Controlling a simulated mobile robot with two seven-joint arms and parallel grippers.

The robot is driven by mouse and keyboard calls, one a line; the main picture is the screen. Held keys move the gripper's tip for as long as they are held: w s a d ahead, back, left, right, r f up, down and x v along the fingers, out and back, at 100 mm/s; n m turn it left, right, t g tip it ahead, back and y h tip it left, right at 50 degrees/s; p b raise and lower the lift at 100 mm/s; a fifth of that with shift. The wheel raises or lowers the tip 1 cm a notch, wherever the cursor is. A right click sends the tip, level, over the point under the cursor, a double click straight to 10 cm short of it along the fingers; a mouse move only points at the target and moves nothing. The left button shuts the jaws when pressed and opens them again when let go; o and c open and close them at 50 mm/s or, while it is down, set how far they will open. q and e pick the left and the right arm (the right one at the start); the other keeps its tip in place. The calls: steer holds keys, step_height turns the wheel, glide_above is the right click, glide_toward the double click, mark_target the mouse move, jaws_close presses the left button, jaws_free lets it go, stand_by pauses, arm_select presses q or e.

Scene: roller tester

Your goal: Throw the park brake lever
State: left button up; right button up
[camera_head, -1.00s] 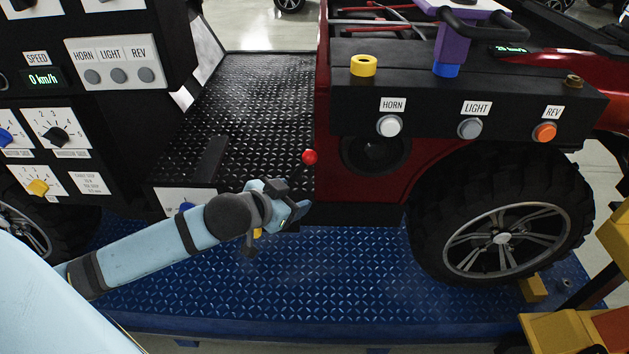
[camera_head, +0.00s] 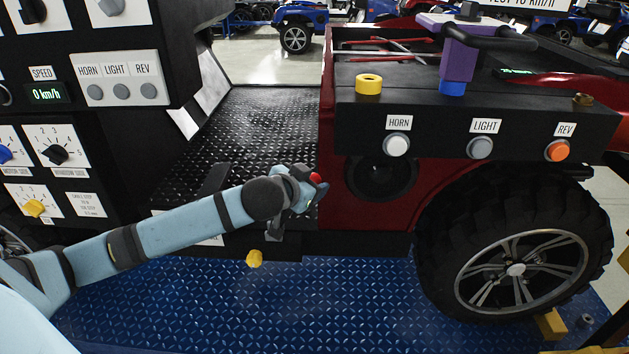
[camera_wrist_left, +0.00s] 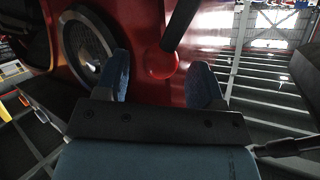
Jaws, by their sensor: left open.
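The park brake lever has a red ball knob (camera_head: 315,177) and stands at the edge of the black tread-plate floor, beside the red body panel. In the left wrist view its red knob (camera_wrist_left: 160,63) and black shaft (camera_wrist_left: 181,22) show. My left gripper (camera_head: 310,190) is at the knob and partly covers the lever in the head view. In the left wrist view my left gripper (camera_wrist_left: 162,82) is open, with the knob between its two blue fingers, a gap showing on each side. Whether the knob lies fully at fingertip depth is hard to tell. My right gripper is not in view.
A black panel with HORN (camera_head: 397,146), LIGHT (camera_head: 480,147) and REV (camera_head: 557,151) buttons is right of the lever. A big wheel (camera_head: 516,268) stands below it. A dark control cabinet (camera_head: 150,40) is at left. A yellow knob (camera_head: 254,258) sits under my arm.

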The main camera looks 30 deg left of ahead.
arm_select(q)
steer(key=shift+x, duration=1.35)
